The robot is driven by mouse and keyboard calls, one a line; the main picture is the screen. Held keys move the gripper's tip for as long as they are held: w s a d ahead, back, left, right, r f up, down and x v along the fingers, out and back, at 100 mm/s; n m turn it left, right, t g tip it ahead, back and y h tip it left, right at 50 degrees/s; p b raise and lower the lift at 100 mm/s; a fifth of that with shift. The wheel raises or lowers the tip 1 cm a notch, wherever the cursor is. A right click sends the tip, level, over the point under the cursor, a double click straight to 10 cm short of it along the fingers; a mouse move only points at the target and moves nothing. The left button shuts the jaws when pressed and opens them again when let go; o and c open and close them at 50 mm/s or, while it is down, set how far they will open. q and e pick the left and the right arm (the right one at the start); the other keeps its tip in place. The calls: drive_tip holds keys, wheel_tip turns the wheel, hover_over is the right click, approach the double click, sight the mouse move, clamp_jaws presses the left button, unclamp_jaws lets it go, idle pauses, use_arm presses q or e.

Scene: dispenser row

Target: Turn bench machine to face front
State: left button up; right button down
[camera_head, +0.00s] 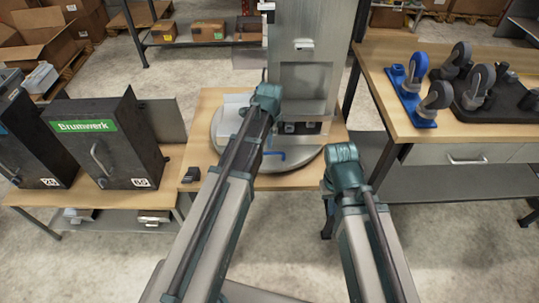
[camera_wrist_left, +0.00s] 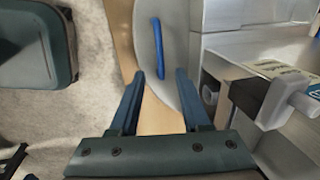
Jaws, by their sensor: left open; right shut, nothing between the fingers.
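The bench machine (camera_head: 303,75) is a tall grey metal housing on a round grey turntable (camera_head: 303,180), on a wooden bench. In the left wrist view, the handle (camera_wrist_left: 158,48) is a blue bar on the disc (camera_wrist_left: 146,28), just beyond my left gripper (camera_wrist_left: 159,74). That gripper is open and empty, its fingers apart. In the head view my left arm covers part of the disc and hides the fingertips. My right gripper (camera_head: 328,186) is shut and empty at the bench's front right, mostly hidden by its wrist.
Dark machines, one with a green Brumwerk label (camera_head: 84,126), stand on a bench at left. A small black block (camera_head: 191,174) lies on the middle bench. A right-hand workbench (camera_head: 400,125) holds castors on blue (camera_head: 410,95) and black plates. Floor shows between the benches.

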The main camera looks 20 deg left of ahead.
sight(269, 154)
use_arm(q)
drive_tip(key=f+b, duration=0.2)
drive_tip(key=f, duration=0.1)
drive_tip(key=w+f+b, duration=0.1)
drive_tip(key=f+b, duration=0.4)
drive_tip(key=f, duration=0.1)
drive_tip(key=shift+w+a+b, duration=0.25)
drive_tip(key=shift+w+b, duration=0.1)
drive_tip(key=shift+b, duration=0.05)
drive_tip(key=shift+r, duration=0.1)
clamp_jaws()
idle(0.8)
